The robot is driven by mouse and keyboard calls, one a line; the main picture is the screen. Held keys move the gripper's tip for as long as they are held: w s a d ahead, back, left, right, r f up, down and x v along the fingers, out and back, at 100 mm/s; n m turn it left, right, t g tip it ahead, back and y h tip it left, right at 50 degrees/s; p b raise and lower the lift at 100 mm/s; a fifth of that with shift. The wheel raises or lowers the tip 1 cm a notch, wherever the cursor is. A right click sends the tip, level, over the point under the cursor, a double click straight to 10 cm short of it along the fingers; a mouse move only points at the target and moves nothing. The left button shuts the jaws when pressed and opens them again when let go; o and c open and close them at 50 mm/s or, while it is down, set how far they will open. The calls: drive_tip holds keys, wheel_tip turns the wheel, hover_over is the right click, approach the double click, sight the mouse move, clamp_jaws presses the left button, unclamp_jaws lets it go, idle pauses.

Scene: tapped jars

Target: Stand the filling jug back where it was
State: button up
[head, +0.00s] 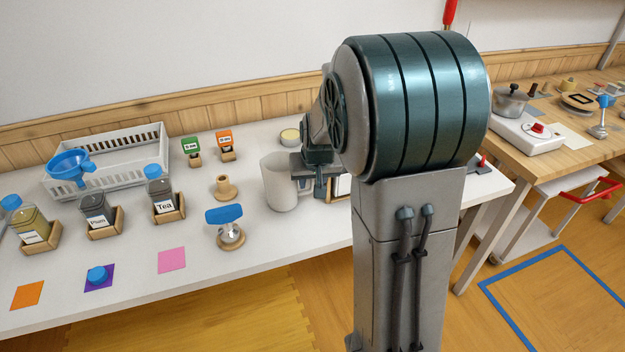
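A pale, plain, open-topped jug (279,184) is upright at the middle of the white table (330,228). My gripper (317,186) is at the right side of the jug, level with its upper part. My arm comes in from the right and hides much of this area. The jug's handle and the fingertips are not clear, so I cannot tell whether the gripper is closed on the jug. I also cannot tell whether the jug's base touches the table.
A wooden peg stand (223,188) and a blue-topped tool (226,222) on a wooden base stand left of the jug. A round pale tin (290,137) is behind it. Labelled jars, a white basket (122,178) and coloured squares lie further left. Table in front of the jug is clear.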

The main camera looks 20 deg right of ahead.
drive_tip(key=shift+d, duration=0.2)
drive_tip(key=shift+s+r+p, duration=0.3)
drive_tip(key=shift+r+p, duration=0.2)
drive_tip(key=shift+r, duration=0.15)
drive_tip(key=p+v, duration=0.4)
drive_tip(key=v, duration=0.2)
drive_tip(key=shift+r, duration=0.25)
idle(0.8)
drive_tip(key=shift+s+a, duration=0.15)
drive_tip(key=v, duration=1.3)
drive_tip(key=shift+r+p, duration=0.3)
drive_tip(key=shift+r, duration=0.05)
drive_tip(key=shift+s, duration=0.15)
drive_tip(key=s+a+f+n+g, duration=0.1)
drive_tip(key=s+a+f, duration=0.2)
drive_tip(key=s, duration=0.4)
drive_tip(key=s+a+f+n+p, duration=0.1)
drive_tip(key=s+f, duration=0.3)
drive_tip(key=s, duration=0.4)
drive_tip(key=shift+a+g+y, duration=0.3)
drive_tip(key=shift+a+g, duration=0.1)
drive_tip(key=shift+a, duration=0.5)
